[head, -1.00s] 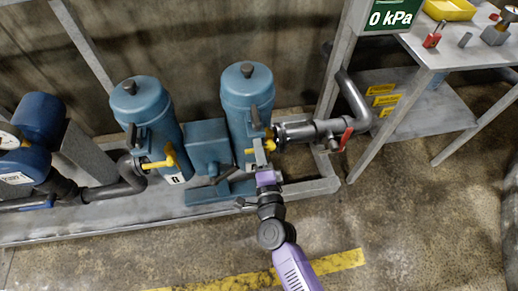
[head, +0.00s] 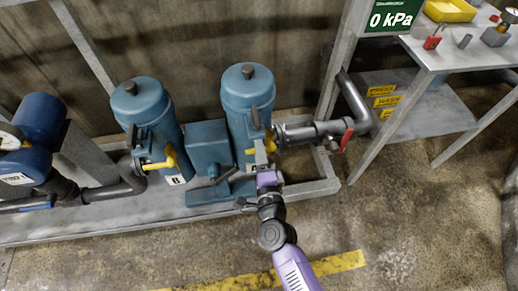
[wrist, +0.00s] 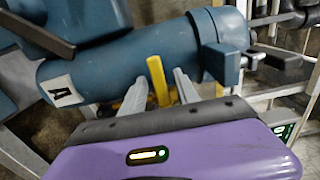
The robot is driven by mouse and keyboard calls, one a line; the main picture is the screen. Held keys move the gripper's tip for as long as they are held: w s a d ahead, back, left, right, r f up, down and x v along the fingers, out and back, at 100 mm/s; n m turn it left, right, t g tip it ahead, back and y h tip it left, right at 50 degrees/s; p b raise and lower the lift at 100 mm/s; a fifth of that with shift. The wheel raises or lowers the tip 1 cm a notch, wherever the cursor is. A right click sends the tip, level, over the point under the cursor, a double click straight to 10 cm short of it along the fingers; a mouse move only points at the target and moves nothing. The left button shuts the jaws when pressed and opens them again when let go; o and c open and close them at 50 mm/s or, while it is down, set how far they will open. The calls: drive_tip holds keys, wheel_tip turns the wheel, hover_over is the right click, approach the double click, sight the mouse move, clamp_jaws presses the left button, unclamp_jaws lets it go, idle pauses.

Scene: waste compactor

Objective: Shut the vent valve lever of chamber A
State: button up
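Chamber A is the right blue cylinder (head: 247,100) in the head view; its "A" label (wrist: 62,91) shows in the wrist view. A yellow lever (wrist: 158,80) stands out from chamber A's side. My gripper (wrist: 160,96) is at this lever, with one grey finger on each side of it. The fingers are apart, with gaps visible beside the lever; I cannot tell whether either touches it. In the head view my gripper (head: 262,160) is in front of chamber A's lower part and hides some of the lever.
Chamber B (head: 145,110), with its own yellow lever (head: 168,158), stands left of chamber A. A pipe with a red handle (head: 347,136) is to the right. A display (head: 392,18) reads 0 kPa. The floor in front is clear.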

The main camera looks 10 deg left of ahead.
drive_tip(key=v, duration=0.7)
drive_tip(key=shift+s, duration=0.4)
drive_tip(key=shift+d, duration=0.1)
drive_tip(key=s+d+r+n+g+h+p, duration=0.1)
drive_tip(key=s+d+r+n, duration=0.4)
drive_tip(key=s, duration=0.5)
drive_tip(key=s+d+r+n+h+p, duration=0.2)
drive_tip(key=s+d+r+n+p, duration=0.2)
drive_tip(key=s+d+r, duration=0.4)
drive_tip(key=s+d+r+n+g+h+p, duration=0.1)
drive_tip(key=s+d+r+n, duration=0.5)
drive_tip(key=s, duration=0.8)
drive_tip(key=d+r+h+p, duration=0.1)
drive_tip(key=d, duration=0.2)
drive_tip(key=shift+g+p, duration=0.3)
